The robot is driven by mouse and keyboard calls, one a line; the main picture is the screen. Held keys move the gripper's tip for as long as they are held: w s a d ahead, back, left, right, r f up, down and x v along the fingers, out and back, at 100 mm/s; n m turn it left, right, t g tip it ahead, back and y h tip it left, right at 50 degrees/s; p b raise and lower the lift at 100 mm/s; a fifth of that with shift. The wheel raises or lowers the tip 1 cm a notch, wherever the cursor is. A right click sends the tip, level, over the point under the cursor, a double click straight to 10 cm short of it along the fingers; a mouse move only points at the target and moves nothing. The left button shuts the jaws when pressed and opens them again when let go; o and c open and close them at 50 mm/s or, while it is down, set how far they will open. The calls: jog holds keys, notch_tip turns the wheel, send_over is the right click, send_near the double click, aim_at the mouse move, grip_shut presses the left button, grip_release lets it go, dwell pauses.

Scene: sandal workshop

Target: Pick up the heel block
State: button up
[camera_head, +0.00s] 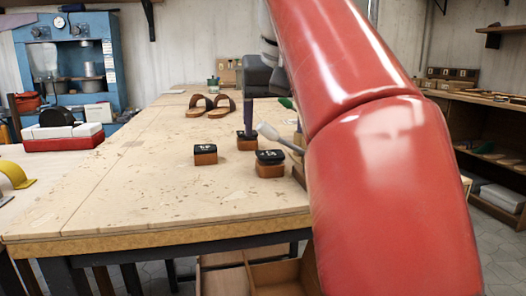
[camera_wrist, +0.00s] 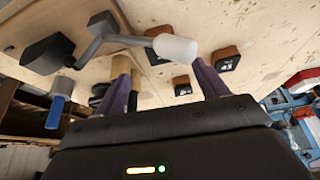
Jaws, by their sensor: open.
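Three heel blocks, brown with black tops, stand on the workbench (camera_head: 150,195): a left one (camera_head: 205,155), a rear one (camera_head: 246,142) and a front right one (camera_head: 270,165). They also show in the wrist view, one beside the right finger (camera_wrist: 226,58), one between the fingers (camera_wrist: 182,86) and one partly behind a pale rounded head (camera_wrist: 176,48). My gripper (camera_wrist: 160,75) is open and empty, its purple fingers apart above the bench. In the head view a purple finger stands at the rear block; whether it touches is unclear.
A grey tool with the pale head (camera_head: 268,131) lies close to the blocks. Brown sandals (camera_head: 212,105) stand farther back. A red tray (camera_head: 62,143) with white blocks is at left. The bench's front left is clear. My red arm hides the bench's right side.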

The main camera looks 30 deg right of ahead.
aim_at(270, 153)
jog(key=shift+x, duration=1.15)
jog(key=x, duration=0.6)
jog(key=shift+w+a, duration=0.1)
jog(key=shift+a, duration=0.2)
jog(key=shift+r, duration=0.1)
jog(key=c, duration=1.1)
jog(key=shift+o, duration=0.2)
jog(key=shift+r, duration=5)
